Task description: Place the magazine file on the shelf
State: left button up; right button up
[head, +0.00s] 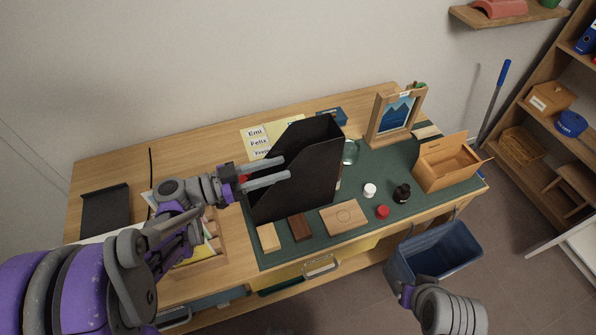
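The black magazine file (318,170) stands upright on the green desk mat (300,247), near the middle of the wooden desk. My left gripper (287,169) reaches in from the left. Its two pale fingers are apart and overlap the file's left part in the picture; I cannot tell whether they touch it. A wooden wall shelf (528,18) is at the top right, bearing a red object and a plant pot. A wooden shelving unit (519,110) stands at the right edge. Only a link of my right arm shows at the bottom right; its fingers are out of sight.
A picture frame (373,128), an open wooden box (445,164), a glass, small jars and wooden blocks surround the file. A black tray (103,213) lies at the left. A blue bin (437,256) stands in front of the desk. A blue-handled pole (492,100) leans between desk and shelving.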

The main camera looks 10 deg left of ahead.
aim_at(305, 161)
pick_arm(q)
jog(key=x, duration=0.7)
jog(key=shift+d+p, duration=0.2)
jog(key=shift+p, duration=0.15)
jog(key=shift+r, duration=0.1)
grip_shut()
dwell(1.0)
